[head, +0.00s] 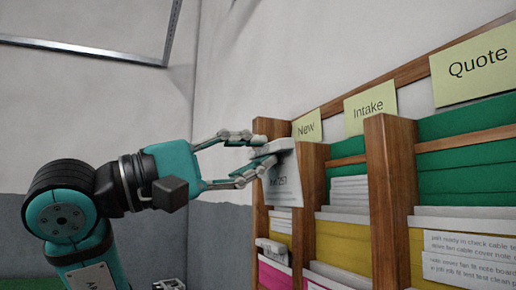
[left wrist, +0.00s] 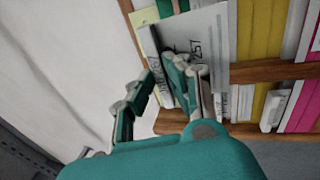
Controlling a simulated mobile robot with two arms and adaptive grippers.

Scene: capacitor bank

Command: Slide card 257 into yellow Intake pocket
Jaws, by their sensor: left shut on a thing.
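My left gripper (head: 265,155) comes in from the left, its fingers shut on a white card marked 257 (head: 284,184). The card hangs down from the fingers at the upper part of the leftmost column, under the New label. In the left wrist view the number 257 reads on the card (left wrist: 203,30), partly covered by the gripper fingers (left wrist: 165,85). I cannot tell whether the card touches the rack. The yellow Intake pocket (head: 342,240) is in the middle column, lower and to the right of the gripper, with white papers at its top. My right gripper is not in view.
The wooden rack has upright posts (head: 390,190) between columns labelled New (head: 307,126), Intake (head: 369,108) and Quote (head: 477,65). Green pockets are above the yellow ones, pink below. Many pockets hold papers. Bare wall and free room lie left of the rack.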

